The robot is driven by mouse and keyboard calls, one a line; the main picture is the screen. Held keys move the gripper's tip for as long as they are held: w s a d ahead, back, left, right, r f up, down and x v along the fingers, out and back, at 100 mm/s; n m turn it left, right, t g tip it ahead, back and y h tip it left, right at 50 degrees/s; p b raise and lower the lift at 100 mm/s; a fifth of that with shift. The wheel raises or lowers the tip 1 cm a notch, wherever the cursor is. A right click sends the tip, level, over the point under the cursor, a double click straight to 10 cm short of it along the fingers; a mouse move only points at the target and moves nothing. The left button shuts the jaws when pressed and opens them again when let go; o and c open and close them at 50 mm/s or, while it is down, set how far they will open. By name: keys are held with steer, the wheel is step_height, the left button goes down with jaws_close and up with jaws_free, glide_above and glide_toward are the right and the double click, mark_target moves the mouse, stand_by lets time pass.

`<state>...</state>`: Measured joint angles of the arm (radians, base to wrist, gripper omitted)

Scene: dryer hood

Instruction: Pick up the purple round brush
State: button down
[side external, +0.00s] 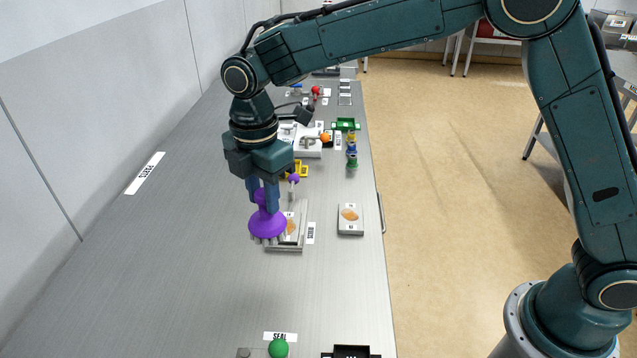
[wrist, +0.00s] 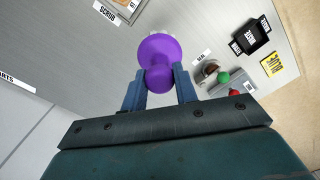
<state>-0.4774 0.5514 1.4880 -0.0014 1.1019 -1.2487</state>
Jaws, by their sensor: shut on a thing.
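The purple round brush (side external: 267,224) has a wide round head with pale bristles underneath and a narrower grip on top. It is upright, bristles down. My gripper (side external: 262,197) points down and is shut on the brush's grip. In the side view the brush overlaps the grey tray marked SCRUB (side external: 285,249); I cannot clearly tell the gap below the bristles. In the wrist view the brush (wrist: 160,50) sits between the two blue fingers of my gripper (wrist: 160,88), its head beyond the fingertips.
A small tile with an orange-brown picture (side external: 350,219) lies right of the tray. A purple knob on a stem (side external: 293,178) stands just behind. Several coloured fixtures (side external: 350,140) are farther back. A green ball (side external: 278,347) and a black tray (side external: 350,352) are in front.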

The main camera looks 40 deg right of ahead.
step_height(320, 180, up, 7)
steer(key=shift+r, duration=0.15)
stand_by(0.6)
